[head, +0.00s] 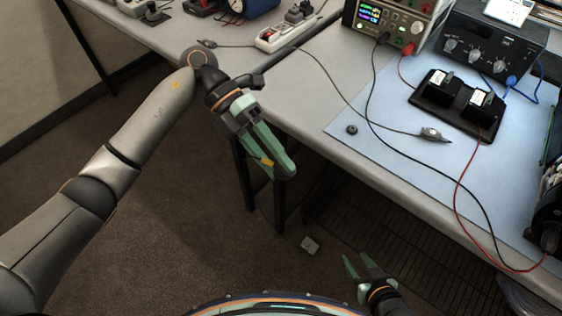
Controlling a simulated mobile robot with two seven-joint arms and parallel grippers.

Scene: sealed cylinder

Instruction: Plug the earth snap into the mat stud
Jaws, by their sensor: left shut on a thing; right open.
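The blue mat (360,105) covers the right table. A small dark round piece, which looks like the mat stud (351,129), sits near the mat's left edge. A grey pointed piece on a dark cord, possibly the earth snap (431,134), lies on the mat to its right. My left gripper (279,170) is in front of the table edge, left of the mat, with its green fingers shut on a small yellow thing (266,161). The fingers hide most of it, so I cannot tell what it is. My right gripper (358,259) is open and empty, low in front of the table.
A black twin-holder stand (457,104) stands on the mat. A power supply (402,20) and a black dial box (490,45) stand behind. A power strip (287,32) lies at the back. Red and black leads cross the mat's right side.

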